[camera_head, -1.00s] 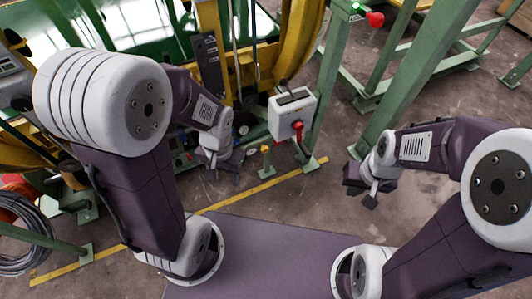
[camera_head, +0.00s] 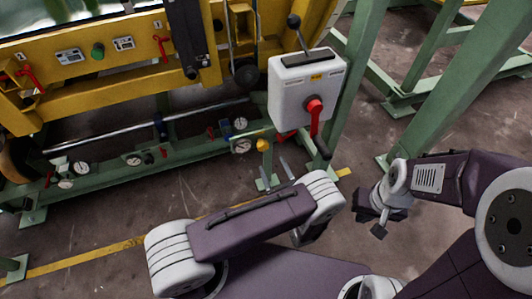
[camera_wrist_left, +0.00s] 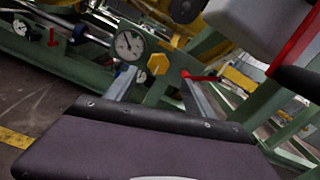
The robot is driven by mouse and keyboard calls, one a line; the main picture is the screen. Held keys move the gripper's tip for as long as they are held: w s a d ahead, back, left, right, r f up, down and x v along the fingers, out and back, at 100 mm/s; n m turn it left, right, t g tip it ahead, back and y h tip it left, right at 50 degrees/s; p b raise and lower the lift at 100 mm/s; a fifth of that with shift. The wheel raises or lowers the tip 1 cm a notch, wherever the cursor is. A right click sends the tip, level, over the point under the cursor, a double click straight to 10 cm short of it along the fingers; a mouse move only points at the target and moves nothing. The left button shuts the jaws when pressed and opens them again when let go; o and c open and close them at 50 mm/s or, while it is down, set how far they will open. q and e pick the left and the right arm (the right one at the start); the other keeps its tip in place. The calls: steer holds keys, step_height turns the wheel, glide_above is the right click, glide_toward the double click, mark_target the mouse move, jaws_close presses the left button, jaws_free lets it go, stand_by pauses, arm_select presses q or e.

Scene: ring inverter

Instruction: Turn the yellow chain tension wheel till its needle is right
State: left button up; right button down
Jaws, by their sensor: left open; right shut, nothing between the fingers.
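The yellow wheel (camera_head: 263,144) sits on the green lower rail of the machine. It shows as a small yellow knob in the left wrist view (camera_wrist_left: 157,64), just beyond and between my left fingertips. A round white gauge (camera_wrist_left: 128,45) stands directly left of it, also in the head view (camera_head: 241,146); its dark needle is too small to read surely. My left gripper (camera_head: 275,175) is open, its fingers pointing at the wheel, apparently not touching it; it also shows in the left wrist view (camera_wrist_left: 158,88). My right gripper (camera_head: 378,230) is shut and empty, away to the right.
A grey-white box with a red rotary handle (camera_head: 314,104) hangs right above the wheel, close to my left gripper. Another red handle (camera_wrist_left: 198,76) is beside the right finger. More gauges (camera_head: 133,160) line the rail leftward. A green post (camera_head: 350,85) stands right.

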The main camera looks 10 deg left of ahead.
mark_target(264, 148)
arm_select(q)
steer(key=b+x, duration=0.4)
steer(key=x, duration=0.4)
steer(key=shift+a, duration=0.25)
steer(key=shift+w+a+r, duration=0.1)
steer(key=shift+w+a, duration=0.1)
steer(key=shift+w, duration=0.15)
jaws_close()
